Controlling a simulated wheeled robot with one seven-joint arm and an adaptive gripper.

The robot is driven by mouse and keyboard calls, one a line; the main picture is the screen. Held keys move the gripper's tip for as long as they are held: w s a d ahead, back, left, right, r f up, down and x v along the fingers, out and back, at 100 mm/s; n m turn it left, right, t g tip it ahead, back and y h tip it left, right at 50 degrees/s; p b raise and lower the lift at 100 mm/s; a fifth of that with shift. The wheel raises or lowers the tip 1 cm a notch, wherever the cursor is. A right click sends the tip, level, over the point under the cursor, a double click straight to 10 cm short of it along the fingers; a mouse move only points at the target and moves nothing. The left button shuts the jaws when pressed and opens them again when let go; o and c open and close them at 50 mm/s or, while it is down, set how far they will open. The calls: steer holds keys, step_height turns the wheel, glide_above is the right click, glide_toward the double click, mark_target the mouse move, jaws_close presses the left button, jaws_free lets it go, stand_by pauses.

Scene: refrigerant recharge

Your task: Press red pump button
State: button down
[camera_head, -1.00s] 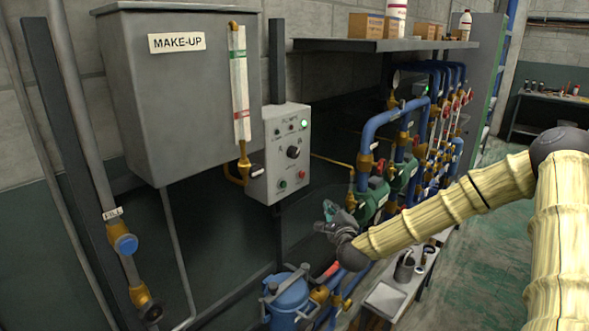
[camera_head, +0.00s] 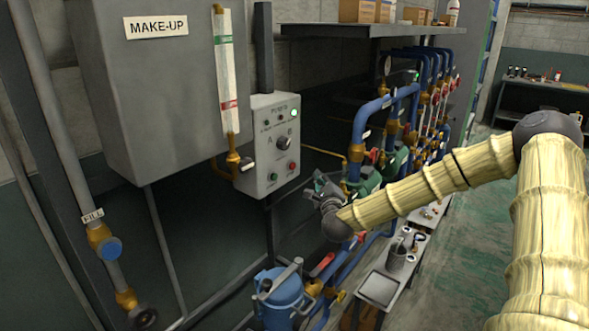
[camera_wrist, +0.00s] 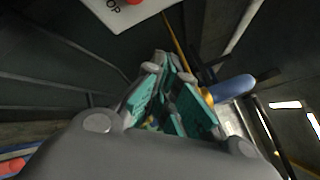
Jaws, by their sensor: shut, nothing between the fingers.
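In the wrist view the red button (camera_wrist: 135,2) is cut off by the top edge, above a label ending in "OP". My gripper (camera_head: 318,180) is to the right of the panel and slightly below the red button, apart from it. In the wrist view its teal-padded fingers (camera_wrist: 166,64) are together and empty, pointing up below the panel's lower edge.
The make-up tank (camera_head: 150,95) with its sight gauge (camera_head: 227,80) is at upper left. Blue pipes with valves (camera_head: 372,120) stand right of the panel. A blue vessel (camera_head: 283,298) is below. A shelf (camera_head: 360,30) with boxes runs above. The space before the panel looks clear.

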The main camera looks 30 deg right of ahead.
steer(key=w+a+b, duration=0.2)
steer(key=w, duration=0.4)
steer(key=shift+a, duration=0.3)
steer(key=shift+w, duration=0.1)
steer(key=shift+w+a+f+b, duration=0.1)
steer(key=shift+w+b, duration=0.1)
steer(key=shift+b, duration=0.45)
stand_by(0.8)
steer(key=shift+w+a+b, duration=0.25)
steer(key=shift+w+b, duration=0.3)
steer(key=shift+w, duration=0.1)
stand_by(1.1)
steer(key=shift+s, duration=0.2)
steer(key=shift+s+d, duration=0.3)
steer(key=shift+s, duration=0.35)
steer(key=shift+s+d, duration=0.3)
steer(key=shift+s, duration=0.5)
steer(key=shift+s+d, duration=0.35)
steer(key=shift+s, duration=0.4)
steer(key=shift+s+d, duration=0.3)
steer(key=shift+s, duration=0.5)
